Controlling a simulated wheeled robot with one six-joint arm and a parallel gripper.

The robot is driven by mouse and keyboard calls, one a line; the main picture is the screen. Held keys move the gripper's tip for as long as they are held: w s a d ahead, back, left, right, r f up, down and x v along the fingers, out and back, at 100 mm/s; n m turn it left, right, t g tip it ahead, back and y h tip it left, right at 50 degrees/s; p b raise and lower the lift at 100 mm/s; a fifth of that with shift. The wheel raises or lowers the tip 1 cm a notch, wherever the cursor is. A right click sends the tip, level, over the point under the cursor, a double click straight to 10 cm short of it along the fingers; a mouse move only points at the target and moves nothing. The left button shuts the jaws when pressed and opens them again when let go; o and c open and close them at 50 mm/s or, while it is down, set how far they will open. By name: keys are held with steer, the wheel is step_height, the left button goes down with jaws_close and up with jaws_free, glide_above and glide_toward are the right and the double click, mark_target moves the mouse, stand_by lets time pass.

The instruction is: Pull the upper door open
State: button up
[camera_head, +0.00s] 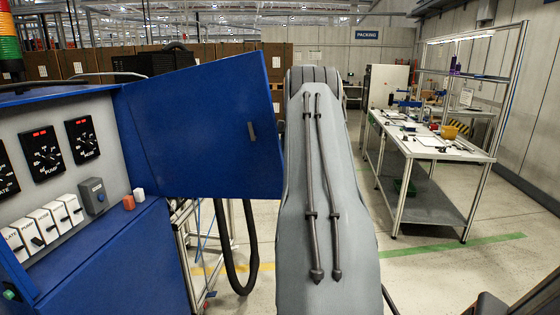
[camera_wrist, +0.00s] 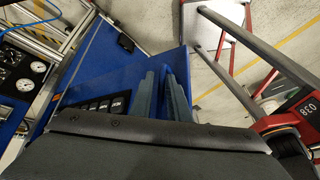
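The upper door (camera_head: 195,130) is a blue panel on the blue cabinet (camera_head: 110,260). It stands wide open, swung out to the right, and the panel of dials and switches behind it is exposed. A small dark handle (camera_head: 251,131) sits near its free edge. My grey arm passes just right of that edge and hides my gripper in the head view. In the wrist view my gripper's two fingers (camera_wrist: 160,72) lie close together over a blue surface, near the door. I cannot tell whether they touch it or hold anything. A dark fitting (camera_wrist: 126,43) shows apart from the fingertips.
Gauges (camera_wrist: 20,85) show at the left of the wrist view. A black hose (camera_head: 235,265) hangs below the door. A workbench (camera_head: 440,150) with tools stands to the right. The floor between it and my arm is clear. A red frame (camera_wrist: 285,125) is at the wrist view's right.

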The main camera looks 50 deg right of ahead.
steer(key=p+v, duration=0.1)
steer(key=v, duration=0.6)
steer(key=shift+d+r, duration=0.15)
steer(key=shift+r, duration=0.15)
stand_by(0.4)
stand_by(0.4)
